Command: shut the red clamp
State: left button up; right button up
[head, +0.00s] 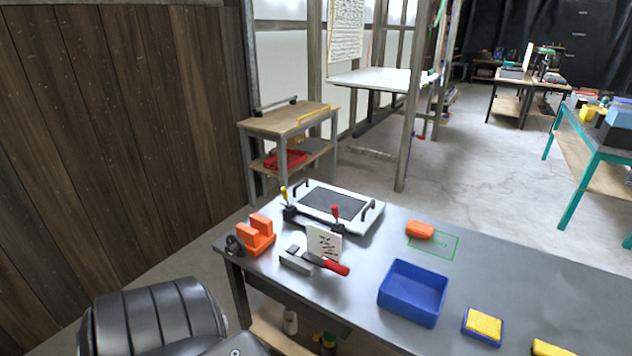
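The red clamp (336,214) is a small black toggle clamp with a red-tipped handle. The foot of the red clamp is partly hidden behind a white printed card (324,242). Neither of my grippers shows in the head view.
In front of the card lies a grey device with a red handle (335,267). An orange block holder (257,234) is to its left. A blue bin (413,292), an orange object (420,229) and yellow sponges in blue trays (484,325) are to the right. The bench between them is clear.

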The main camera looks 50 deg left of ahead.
aim_at(337, 224)
jog(key=u, duration=0.95)
jog(key=i, duration=0.05)
